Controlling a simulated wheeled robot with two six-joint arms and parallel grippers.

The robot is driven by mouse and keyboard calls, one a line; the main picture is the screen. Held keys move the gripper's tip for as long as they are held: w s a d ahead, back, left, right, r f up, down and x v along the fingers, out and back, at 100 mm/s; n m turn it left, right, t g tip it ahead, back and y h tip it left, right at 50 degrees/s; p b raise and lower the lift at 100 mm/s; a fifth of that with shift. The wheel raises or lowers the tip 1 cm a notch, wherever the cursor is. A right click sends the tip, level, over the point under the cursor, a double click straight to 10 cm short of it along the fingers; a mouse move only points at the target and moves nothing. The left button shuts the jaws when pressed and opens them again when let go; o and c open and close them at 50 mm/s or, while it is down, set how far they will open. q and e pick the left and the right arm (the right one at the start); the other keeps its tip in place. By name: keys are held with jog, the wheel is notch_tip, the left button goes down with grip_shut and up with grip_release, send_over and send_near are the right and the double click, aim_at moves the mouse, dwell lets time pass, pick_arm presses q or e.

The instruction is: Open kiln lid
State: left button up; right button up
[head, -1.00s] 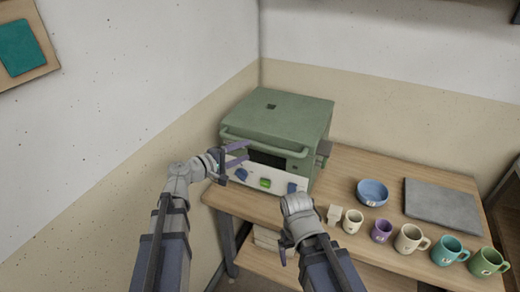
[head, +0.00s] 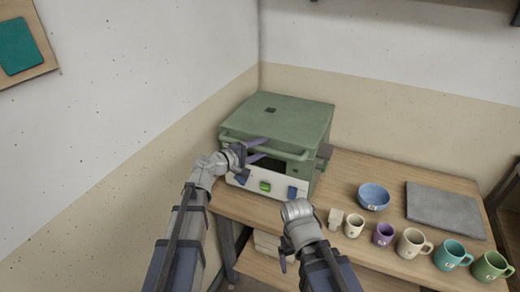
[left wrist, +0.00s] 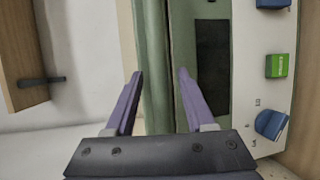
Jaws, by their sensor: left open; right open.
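The green kiln (head: 250,120) stands on the left end of the wooden table, with its flat lid (head: 290,110) down. A green handle bar (head: 290,154) runs along the lid's front edge, above a dark window. My left gripper (head: 267,148) is open at the kiln's front. In the left wrist view its purple fingers (left wrist: 160,72) lie on either side of a long green bar, the handle (left wrist: 152,50); I cannot tell whether they touch it. My right gripper (head: 284,262) is open, low in front of the table, its fingers mostly hidden by the wrist.
The kiln's white front panel (head: 230,178) has a green button (head: 265,187) and blue knobs. A wall rises close at the left.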

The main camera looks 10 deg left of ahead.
pick_arm(q)
jog(key=shift+c, duration=0.3)
grip_shut()
dwell(1.0)
